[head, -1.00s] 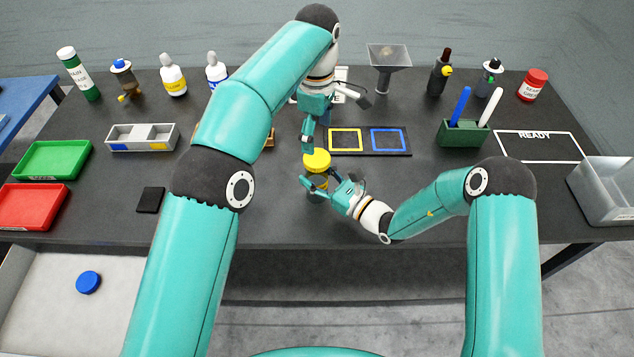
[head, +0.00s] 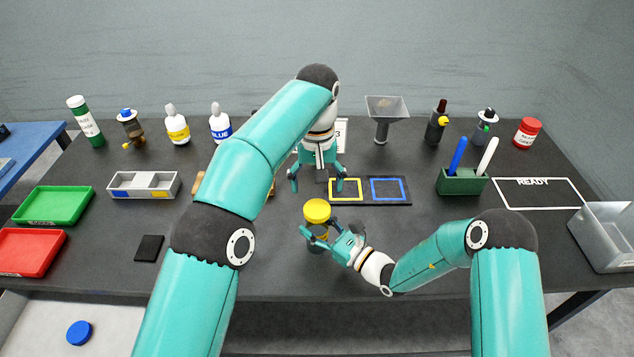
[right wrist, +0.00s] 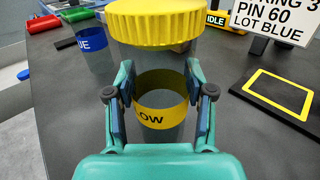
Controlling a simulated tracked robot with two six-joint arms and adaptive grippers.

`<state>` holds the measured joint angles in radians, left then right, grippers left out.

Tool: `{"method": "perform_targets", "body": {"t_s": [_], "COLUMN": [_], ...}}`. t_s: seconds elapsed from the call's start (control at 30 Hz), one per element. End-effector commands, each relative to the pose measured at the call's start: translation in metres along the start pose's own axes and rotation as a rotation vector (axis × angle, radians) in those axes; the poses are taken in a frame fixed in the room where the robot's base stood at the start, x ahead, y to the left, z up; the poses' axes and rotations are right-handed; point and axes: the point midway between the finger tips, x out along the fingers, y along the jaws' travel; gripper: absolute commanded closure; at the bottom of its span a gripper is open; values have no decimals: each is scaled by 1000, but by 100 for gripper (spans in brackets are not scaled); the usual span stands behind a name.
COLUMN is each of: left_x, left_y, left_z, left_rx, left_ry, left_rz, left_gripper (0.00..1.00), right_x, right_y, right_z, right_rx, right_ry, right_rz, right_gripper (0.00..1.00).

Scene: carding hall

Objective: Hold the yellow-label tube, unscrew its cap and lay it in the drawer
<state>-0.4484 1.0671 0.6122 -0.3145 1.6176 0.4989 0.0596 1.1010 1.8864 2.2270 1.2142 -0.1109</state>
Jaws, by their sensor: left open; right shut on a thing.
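The yellow-label tube (head: 318,246) stands upright near the front middle of the table, its yellow cap (head: 316,210) on top. My right gripper (head: 320,238) is shut on the tube's body. The right wrist view shows the fingers on either side of the clear tube, around its yellow label (right wrist: 162,112), with the ribbed cap (right wrist: 155,22) above them. I cannot tell how tightly the cap sits. My left gripper (head: 317,183) is open and empty, pointing down, above and apart from the cap. The open drawer (head: 30,330) is at the lower left, partly out of frame.
A blue cap (head: 79,332) lies in the drawer. A green tray (head: 54,206), red tray (head: 30,252) and black block (head: 149,248) are on the left. A board with yellow and blue squares (head: 370,204) lies behind the tube. A blue-label tube (right wrist: 92,45) shows in the right wrist view.

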Motion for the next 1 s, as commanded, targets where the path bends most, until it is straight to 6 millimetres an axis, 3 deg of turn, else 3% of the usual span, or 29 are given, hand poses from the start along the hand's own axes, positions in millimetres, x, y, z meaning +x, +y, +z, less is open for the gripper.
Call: {"method": "perform_targets", "body": {"t_s": [1.0], "left_x": [0], "left_y": [0], "left_z": [0], "left_rx": [2256], "left_ry": [0], "left_rz": [0], "left_gripper": [17], "right_x": [0], "right_y": [0], "right_z": [0], "right_rx": [0], "right_ry": [0], "right_rz": [0], "right_gripper": [100]}}
